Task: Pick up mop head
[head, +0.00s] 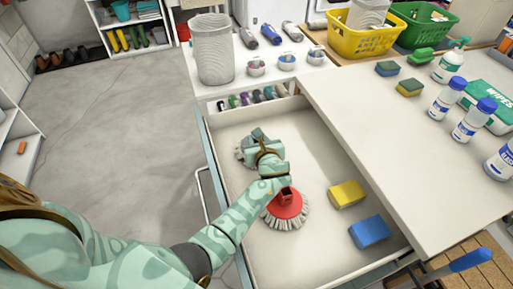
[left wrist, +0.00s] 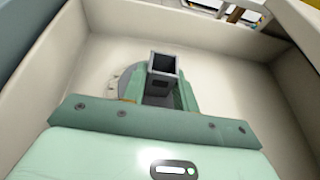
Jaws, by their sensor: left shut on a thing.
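A grey mop head (head: 240,151) with a round base is in the open drawer, partly hidden by my gripper. Its square grey socket (left wrist: 162,75) shows in the left wrist view, with the round base behind it. My left gripper (head: 259,137) reaches into the drawer and is shut on this socket; its green fingers also show in the left wrist view (left wrist: 160,95). I cannot tell whether the mop head touches the drawer floor. A red mop head (head: 287,207) with pale bristles lies nearer, beside my forearm. My right gripper is not in view.
The drawer (head: 318,262) also holds a yellow sponge (head: 346,194) and a blue sponge (head: 369,231). The floor left is open.

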